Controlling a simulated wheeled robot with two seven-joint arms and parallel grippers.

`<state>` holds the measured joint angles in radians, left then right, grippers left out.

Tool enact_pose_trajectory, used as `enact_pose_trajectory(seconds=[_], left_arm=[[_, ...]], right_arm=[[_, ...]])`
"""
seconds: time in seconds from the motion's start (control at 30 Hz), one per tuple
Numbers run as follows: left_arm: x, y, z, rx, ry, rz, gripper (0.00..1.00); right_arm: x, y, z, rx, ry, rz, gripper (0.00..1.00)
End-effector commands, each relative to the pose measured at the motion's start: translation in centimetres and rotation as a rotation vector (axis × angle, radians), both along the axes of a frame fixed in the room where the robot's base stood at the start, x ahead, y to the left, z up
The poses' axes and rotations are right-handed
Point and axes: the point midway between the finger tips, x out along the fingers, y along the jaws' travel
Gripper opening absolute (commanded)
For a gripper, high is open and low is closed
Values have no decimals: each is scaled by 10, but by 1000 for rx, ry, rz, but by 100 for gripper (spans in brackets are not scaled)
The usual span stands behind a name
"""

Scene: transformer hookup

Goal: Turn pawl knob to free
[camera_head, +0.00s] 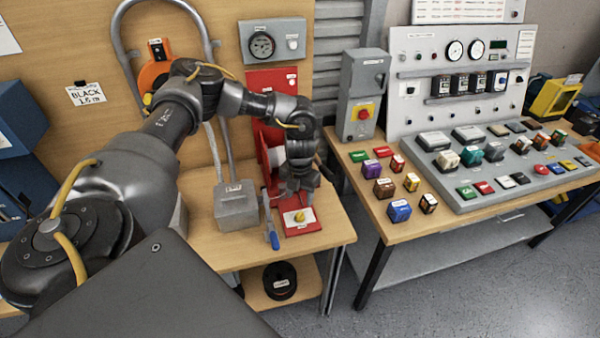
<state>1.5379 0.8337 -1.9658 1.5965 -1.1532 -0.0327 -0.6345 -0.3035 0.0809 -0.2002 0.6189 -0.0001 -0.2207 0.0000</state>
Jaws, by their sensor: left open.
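A small yellow knob (300,216), which looks like the pawl knob, sits on a pale plate on the red base (303,229) of a red stand. My left gripper (302,199) points down just above and behind the knob, with its fingers open. The small gap between fingers and knob is hard to judge, and I cannot tell whether they touch. The wrist hides part of the red stand behind it. The knob's marks are too small to read. My right gripper is not in view.
A blue-handled tool (272,237) and a grey box (236,207) stand left of the red base. A black spool (280,281) lies on the shelf below. The right-hand bench (398,232) holds several coloured blocks and a control panel. A gap separates the benches.

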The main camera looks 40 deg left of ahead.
Motion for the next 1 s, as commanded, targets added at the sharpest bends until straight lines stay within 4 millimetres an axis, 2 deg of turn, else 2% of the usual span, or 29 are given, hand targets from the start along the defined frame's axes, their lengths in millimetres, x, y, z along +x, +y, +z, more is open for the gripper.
enact_pose_trajectory(seconds=[0.2, 0.43, 0.6, 0.87, 1.0], left_arm=[[-2, 1, -41, 1, 5, 3, 51], [-1, 1, -73, 0, 2, 3, 51], [-1, 1, -83, 0, 1, 3, 51], [-1, 1, -84, -2, 0, 3, 51], [-1, 0, -83, -2, 1, 3, 33]], right_arm=[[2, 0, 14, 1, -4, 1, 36], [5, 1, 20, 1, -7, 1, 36], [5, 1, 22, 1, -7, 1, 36], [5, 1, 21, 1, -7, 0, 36], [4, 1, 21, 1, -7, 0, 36]])
